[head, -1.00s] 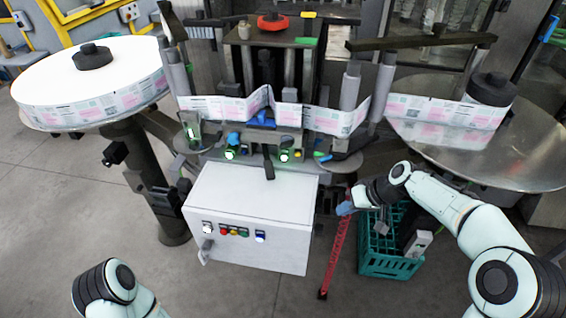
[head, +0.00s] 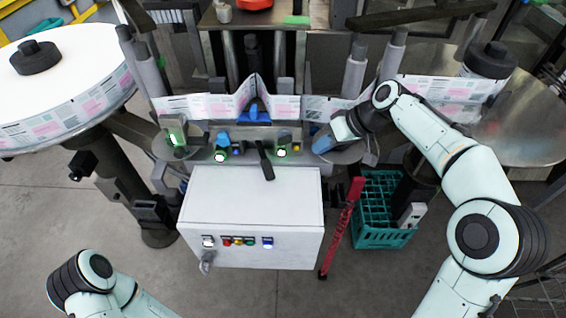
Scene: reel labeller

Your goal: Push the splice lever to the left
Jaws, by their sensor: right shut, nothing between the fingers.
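A black lever (head: 265,161), which looks like the splice lever, stands at the front middle of the labeller's splice table (head: 205,155), just behind the white control box. My right gripper (head: 321,144) is shut and empty, with its blue fingertips over the right end of the table. It is to the right of the lever and apart from it. My left gripper is out of view; only part of my left arm shows at the lower left.
The label web (head: 325,108) runs behind the table between a large label reel (head: 85,60) and the right-hand reel. The white control box (head: 250,200) stands in front. A red stand (head: 340,235) and a teal crate (head: 385,238) are below on the right.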

